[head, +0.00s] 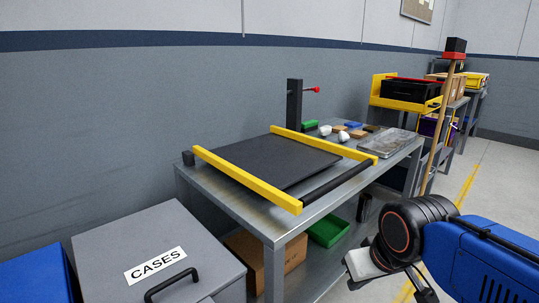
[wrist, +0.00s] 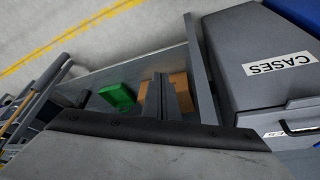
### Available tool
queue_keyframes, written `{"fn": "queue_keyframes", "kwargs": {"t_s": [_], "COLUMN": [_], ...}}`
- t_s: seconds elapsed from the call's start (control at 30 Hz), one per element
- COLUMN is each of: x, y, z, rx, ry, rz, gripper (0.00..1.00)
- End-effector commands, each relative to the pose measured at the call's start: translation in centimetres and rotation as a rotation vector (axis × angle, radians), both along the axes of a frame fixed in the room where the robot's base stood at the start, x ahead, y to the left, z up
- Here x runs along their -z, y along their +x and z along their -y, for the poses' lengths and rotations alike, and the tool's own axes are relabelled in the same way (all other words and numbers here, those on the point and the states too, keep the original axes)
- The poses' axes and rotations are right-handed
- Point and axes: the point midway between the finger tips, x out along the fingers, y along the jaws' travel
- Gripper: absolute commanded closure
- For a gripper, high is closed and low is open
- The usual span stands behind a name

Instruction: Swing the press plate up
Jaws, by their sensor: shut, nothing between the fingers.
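The press plate (head: 290,158) is a flat dark plate lying about level on the metal table, between two yellow side bars (head: 245,178). A black round bar (head: 338,181) runs along its near edge, between the near ends of the yellow bars. My arm is at the lower right of the head view, in front of the table and apart from the plate. My gripper (wrist: 166,80) shows in the wrist view with its fingers together and empty. I cannot make out the plate in the wrist view.
The metal table (head: 225,208) carries a black post (head: 294,103) with a red handle, a metal slab (head: 377,141) and small blocks. Below are a green bin (head: 328,230) and a cardboard box (head: 245,252). A grey CASES box (head: 120,235) stands left; a broom leans right.

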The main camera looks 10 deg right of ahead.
Motion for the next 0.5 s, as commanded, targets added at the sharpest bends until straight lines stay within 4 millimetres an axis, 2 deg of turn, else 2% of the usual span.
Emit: {"fn": "queue_keyframes", "kwargs": {"t_s": [0.3,0.33,0.5], "x": [0.0,0.0,-1.2], "y": [0.0,0.0,0.8], "z": [0.0,0.0,0.1], "rx": [0.000,0.000,0.029], "ry": [0.000,0.000,0.012], "rz": [0.000,0.000,-0.008], "gripper": [1.00,0.98,0.60]}}
